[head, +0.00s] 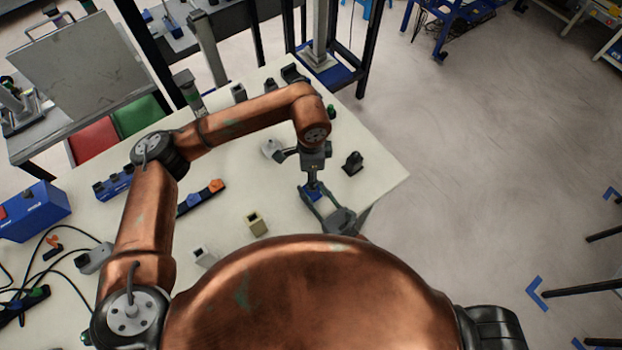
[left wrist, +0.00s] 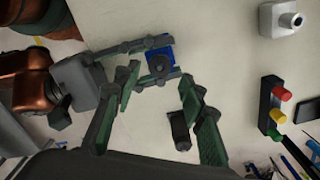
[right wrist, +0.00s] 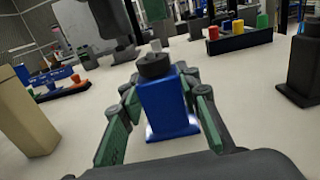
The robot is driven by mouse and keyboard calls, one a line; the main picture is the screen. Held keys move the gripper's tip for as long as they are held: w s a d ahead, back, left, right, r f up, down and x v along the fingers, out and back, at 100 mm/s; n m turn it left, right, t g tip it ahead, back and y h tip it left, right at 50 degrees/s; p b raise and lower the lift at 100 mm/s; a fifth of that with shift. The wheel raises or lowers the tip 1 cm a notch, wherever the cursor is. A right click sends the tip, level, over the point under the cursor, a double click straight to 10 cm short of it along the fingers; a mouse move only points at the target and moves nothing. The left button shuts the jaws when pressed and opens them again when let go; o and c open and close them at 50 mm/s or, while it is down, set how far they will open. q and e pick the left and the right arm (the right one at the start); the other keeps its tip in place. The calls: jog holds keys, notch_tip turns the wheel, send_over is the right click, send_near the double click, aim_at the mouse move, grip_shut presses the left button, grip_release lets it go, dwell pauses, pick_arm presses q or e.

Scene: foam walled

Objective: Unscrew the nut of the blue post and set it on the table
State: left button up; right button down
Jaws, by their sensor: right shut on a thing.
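The blue post (right wrist: 165,105) stands upright on the table, with a dark round nut (right wrist: 154,66) on its top and a pale stud tip above the nut. My right gripper (right wrist: 160,88) is shut on the post's sides, below the nut. In the left wrist view the nut (left wrist: 160,66) shows from above, between the right fingers. My left gripper (left wrist: 161,76) is open, its fingers spread apart to either side of the nut. In the head view it hangs over the post (head: 311,193); its fingertips are hard to make out there.
A dark post (head: 352,162) stands close to the right of the blue post. A pale grey fitting (head: 272,149), a tan block (head: 256,223) and a strip with orange knobs (head: 201,196) are on the table (head: 378,180). The table's right edge is near.

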pick_arm(q)
jog(key=shift+r, duration=0.15)
jog(key=m, duration=0.4)
jog(key=shift+r+m, duration=0.25)
jog(key=shift+m, duration=0.05)
jog(key=m, duration=0.4)
jog(key=shift+r, duration=0.15)
jog(key=m, duration=0.4)
jog(key=shift+r, duration=0.2)
jog(key=m, duration=0.6)
jog(key=shift+r, duration=0.25)
jog(key=m, duration=0.4)
jog(key=shift+r, duration=0.2)
jog(key=m, duration=0.6)
jog(key=shift+r, duration=0.25)
jog(key=m, duration=0.5)
jog(key=shift+r+m, duration=0.25)
jog(key=shift+m, duration=0.15)
jog(key=m, duration=0.4)
jog(key=shift+r, duration=0.15)
jog(key=shift+f, duration=4)
jog(key=shift+c, duration=0.5)
